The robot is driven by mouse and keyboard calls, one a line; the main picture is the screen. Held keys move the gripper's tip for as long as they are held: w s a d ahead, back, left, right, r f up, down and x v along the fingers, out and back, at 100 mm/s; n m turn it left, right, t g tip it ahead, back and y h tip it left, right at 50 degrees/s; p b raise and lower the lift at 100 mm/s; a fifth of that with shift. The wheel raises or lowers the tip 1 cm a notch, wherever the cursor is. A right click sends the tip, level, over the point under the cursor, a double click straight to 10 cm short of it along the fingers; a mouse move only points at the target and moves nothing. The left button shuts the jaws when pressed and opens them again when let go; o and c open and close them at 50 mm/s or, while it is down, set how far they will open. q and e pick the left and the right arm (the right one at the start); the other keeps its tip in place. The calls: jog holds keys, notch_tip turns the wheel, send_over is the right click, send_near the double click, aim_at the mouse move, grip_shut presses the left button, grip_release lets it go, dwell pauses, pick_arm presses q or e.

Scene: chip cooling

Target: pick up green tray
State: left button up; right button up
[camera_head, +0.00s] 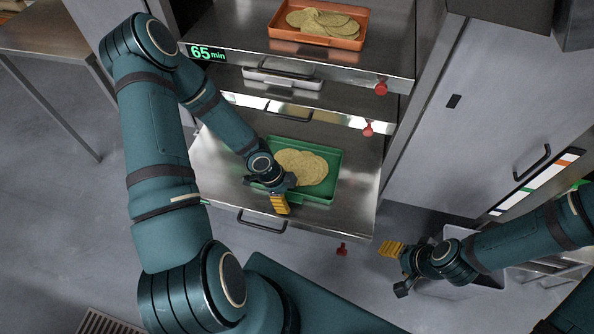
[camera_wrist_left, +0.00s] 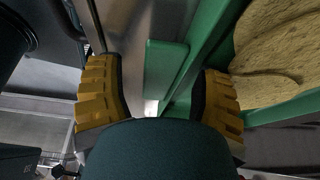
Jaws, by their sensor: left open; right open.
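The green tray (camera_head: 328,188) lies on the lowest pulled-out steel shelf in the head view, with several round tan chips (camera_head: 303,167) in it. My left gripper (camera_head: 279,203) is at the tray's near left edge and hides part of that corner. In the left wrist view the open yellow fingers (camera_wrist_left: 160,100) stand on either side of the tray's green rim (camera_wrist_left: 166,65), and the chips (camera_wrist_left: 280,50) lie to the right. I cannot tell whether a finger touches the rim. My right gripper (camera_head: 396,268) is open and empty over the floor at the right, away from the tray.
An orange tray (camera_head: 333,42) with chips sits on the top shelf above a "65 min" label (camera_head: 206,53). Red knobs (camera_head: 380,87) stick out at the shelves' right side. A pale bin (camera_head: 458,290) stands behind my right gripper.

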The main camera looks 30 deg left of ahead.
pick_arm(q)
jog(key=shift+f, duration=0.15)
grip_shut()
dwell(0.4)
